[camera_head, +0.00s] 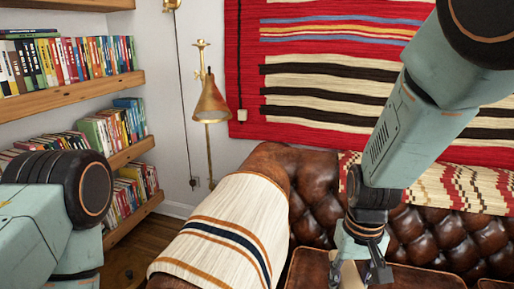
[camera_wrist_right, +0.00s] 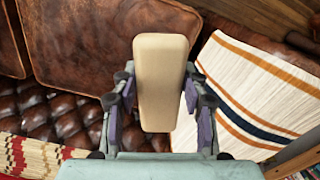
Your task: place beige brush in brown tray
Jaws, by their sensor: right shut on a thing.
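My right gripper (camera_head: 362,272) hangs over the brown leather sofa at the bottom of the head view. It is shut on the beige brush (camera_wrist_right: 161,80), a smooth, pale, block-like piece that sits between the two fingers in the right wrist view. A small pale part of the brush (camera_head: 350,275) shows at the gripper in the head view. The brush is held above the sofa seat. No brown tray can be made out in either view. Part of my left arm shows at the lower left, but its gripper is outside the picture.
The tufted leather sofa (camera_head: 315,190) has a striped cream blanket (camera_head: 225,225) over its arm and a red patterned throw (camera_head: 450,188) on its back. Bookshelves (camera_head: 75,85) stand at the left. A brass lamp (camera_head: 210,105) stands behind, beside a striped wall rug (camera_head: 330,75).

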